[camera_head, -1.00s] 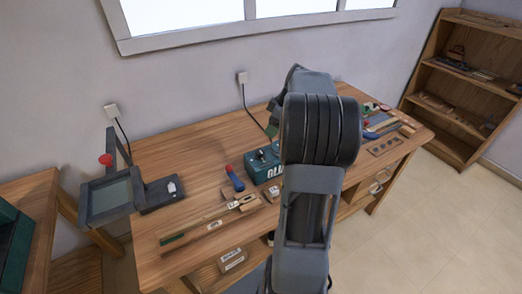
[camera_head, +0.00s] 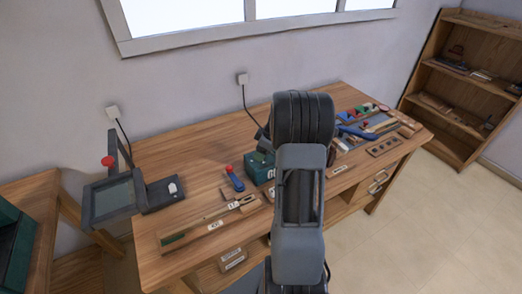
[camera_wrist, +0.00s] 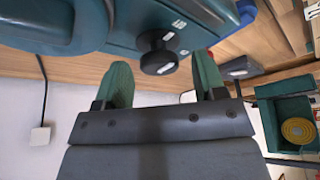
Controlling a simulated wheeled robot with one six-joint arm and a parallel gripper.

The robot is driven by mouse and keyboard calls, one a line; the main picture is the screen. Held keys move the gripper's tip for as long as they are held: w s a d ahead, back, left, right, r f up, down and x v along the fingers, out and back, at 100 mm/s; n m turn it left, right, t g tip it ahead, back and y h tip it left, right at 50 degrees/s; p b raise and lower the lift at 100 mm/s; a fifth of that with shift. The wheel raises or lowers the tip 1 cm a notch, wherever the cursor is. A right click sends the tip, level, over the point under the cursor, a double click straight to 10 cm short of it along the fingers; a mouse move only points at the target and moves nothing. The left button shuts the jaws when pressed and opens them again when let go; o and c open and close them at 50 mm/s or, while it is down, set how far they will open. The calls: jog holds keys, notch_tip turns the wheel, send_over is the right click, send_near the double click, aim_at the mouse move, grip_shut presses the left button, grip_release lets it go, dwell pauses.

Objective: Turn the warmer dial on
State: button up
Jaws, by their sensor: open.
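The teal warmer (camera_head: 258,168) sits on the workbench in the head view, its right side hidden behind my arm. In the wrist view, its teal face (camera_wrist: 205,22) fills the upper middle, with white lettering. A round black dial (camera_wrist: 157,52) with a white mark stands out from that face. My gripper (camera_wrist: 163,77) is open with green fingers apart. The dial appears just beyond the fingertips, between their lines, with no clear contact. I cannot read the dial's setting. The gripper is hidden behind my arm in the head view.
A blue-and-red handled tool (camera_head: 235,178) lies left of the warmer. A dark framed device (camera_head: 113,195) with a red knob stands at the bench's left. Several tools and small pieces crowd the right end. A cord runs up to the wall outlet (camera_head: 242,79).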

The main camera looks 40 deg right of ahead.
jog(key=shift+f, duration=0.15)
jog(key=c, duration=0.9)
